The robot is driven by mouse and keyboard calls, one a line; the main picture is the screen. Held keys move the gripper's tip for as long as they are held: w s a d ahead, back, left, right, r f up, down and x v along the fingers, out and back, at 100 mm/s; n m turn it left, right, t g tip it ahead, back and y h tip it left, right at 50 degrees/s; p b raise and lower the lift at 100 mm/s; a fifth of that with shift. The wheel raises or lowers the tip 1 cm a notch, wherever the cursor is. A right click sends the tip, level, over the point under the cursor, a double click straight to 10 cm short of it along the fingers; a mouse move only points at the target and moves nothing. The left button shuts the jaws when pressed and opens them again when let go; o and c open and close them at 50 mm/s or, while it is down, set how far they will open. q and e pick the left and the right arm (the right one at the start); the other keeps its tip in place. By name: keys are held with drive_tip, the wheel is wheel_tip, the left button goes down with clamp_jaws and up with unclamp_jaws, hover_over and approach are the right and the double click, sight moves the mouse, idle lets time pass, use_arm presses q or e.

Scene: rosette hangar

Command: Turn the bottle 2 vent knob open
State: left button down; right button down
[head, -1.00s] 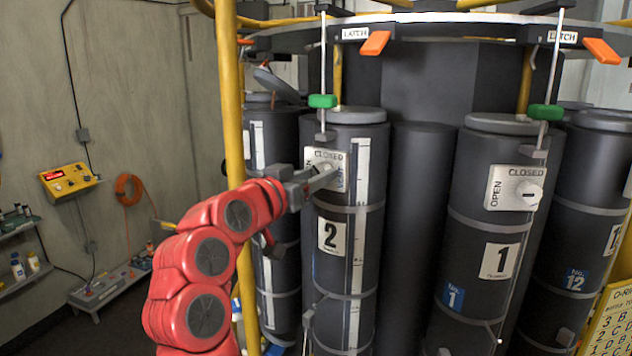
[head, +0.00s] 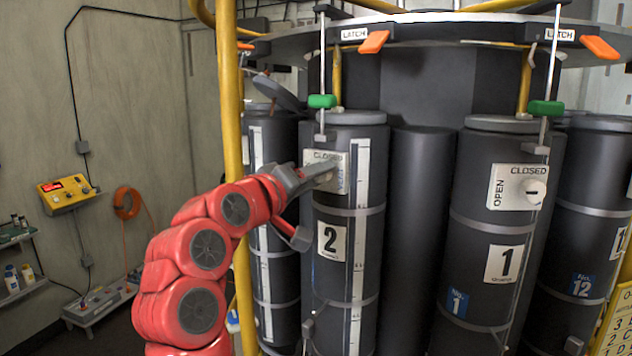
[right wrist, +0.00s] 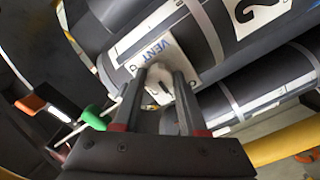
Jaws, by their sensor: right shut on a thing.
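Bottle 2 (head: 335,275) is a dark grey cylinder with a white label "2" in the middle of the head view. Its white vent plate (head: 322,157) near the top reads CLOSED. The plate also shows in the right wrist view (right wrist: 180,42), with the word VENT. My right gripper (head: 326,173), on the red arm, is in front of that plate and hides the knob in the head view. In the right wrist view the gripper (right wrist: 166,82) is shut on the white vent knob (right wrist: 157,88), one finger on each side. My left gripper is not in view.
Bottle 1 (head: 490,270) stands to the right with its own vent plate (head: 510,187). A yellow post (head: 229,90) rises just left of bottle 2. Green (head: 322,101) and orange (head: 373,42) handles hang above. A yellow box (head: 67,192) is on the left wall.

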drive_tip(key=shift+n, duration=0.3)
idle(0.4)
drive_tip(key=shift+c, duration=2.2)
unclamp_jaws()
drive_tip(key=shift+a, duration=0.1)
drive_tip(key=b+v, duration=0.6)
drive_tip(key=v, duration=1.1)
drive_tip(key=shift+s+b, duration=0.25)
drive_tip(key=shift+b, duration=0.1)
